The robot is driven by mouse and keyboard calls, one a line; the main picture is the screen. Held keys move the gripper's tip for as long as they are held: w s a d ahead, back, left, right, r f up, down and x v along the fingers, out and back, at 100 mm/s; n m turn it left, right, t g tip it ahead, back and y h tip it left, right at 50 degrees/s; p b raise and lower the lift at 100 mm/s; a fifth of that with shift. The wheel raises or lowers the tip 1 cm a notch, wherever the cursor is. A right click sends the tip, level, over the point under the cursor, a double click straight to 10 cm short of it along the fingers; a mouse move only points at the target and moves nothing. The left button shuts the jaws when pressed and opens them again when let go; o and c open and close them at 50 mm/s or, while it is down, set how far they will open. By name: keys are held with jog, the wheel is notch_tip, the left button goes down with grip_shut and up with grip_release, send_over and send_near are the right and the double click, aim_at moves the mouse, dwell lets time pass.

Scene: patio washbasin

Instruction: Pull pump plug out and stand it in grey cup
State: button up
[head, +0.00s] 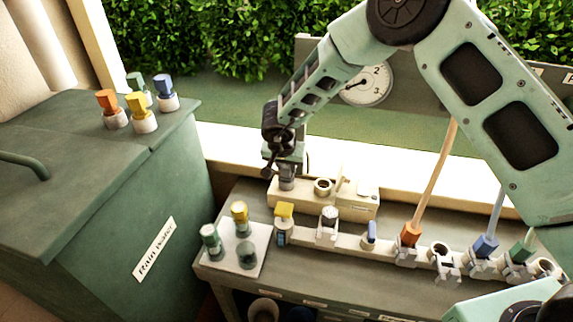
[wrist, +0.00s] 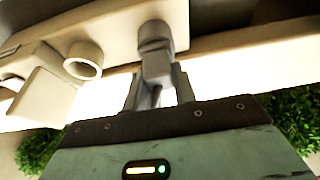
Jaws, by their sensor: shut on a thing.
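My gripper (head: 283,169) is over the left end of the cream block (head: 350,203) on the bench. It is shut on a grey plug (head: 287,184), which is upright at that end of the block. In the wrist view the plug (wrist: 155,40) shows between the fingers, its far end against the block; I cannot tell how deep it sits. No label names it as the pump plug. A small dark grey-green cup-like piece (head: 245,254) stands on the pale plate (head: 218,263); I cannot tell if it is the grey cup.
Green-topped (head: 210,238) and yellow-topped (head: 240,215) pieces share the plate. An open round socket (head: 323,186) is on the block's right. A rail of clips holds orange (head: 411,234) and blue (head: 485,245) plugs with cords. The rain-water box (head: 110,190) stands left.

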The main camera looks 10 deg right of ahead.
jog(key=shift+f, duration=0.15)
jog(key=o, duration=0.7)
jog(key=p+v, duration=1.1)
jog(key=shift+s, duration=0.1)
dwell(0.5)
